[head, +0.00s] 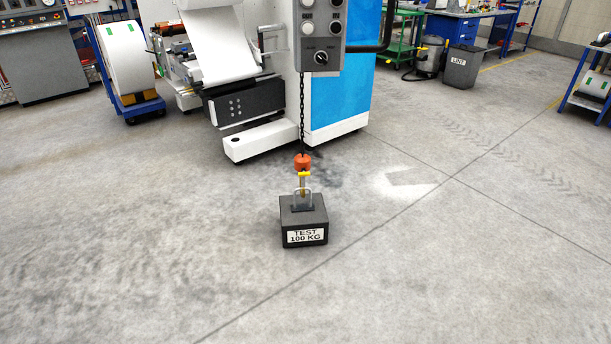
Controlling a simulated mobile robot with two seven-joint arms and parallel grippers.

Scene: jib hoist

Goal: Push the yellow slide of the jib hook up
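The jib hook hangs on a dark chain (302,110) below an orange-red block (302,162). The yellow slide (304,174) shows as a small crosspiece just under that block. Below it is a metal shackle or handle (303,194) on top of a dark test weight (303,222) labelled "TEST 100 KG", which stands on the floor. The hook's shape and how it meets the handle are too small to tell. Neither of my grippers is in view.
A grey control panel (321,38) hangs above the weight. Behind is a white and blue machine (345,75) with a white foot (268,139) near the chain. A blue cart with a white roll (127,57) stands at the back left. The floor around the weight is clear.

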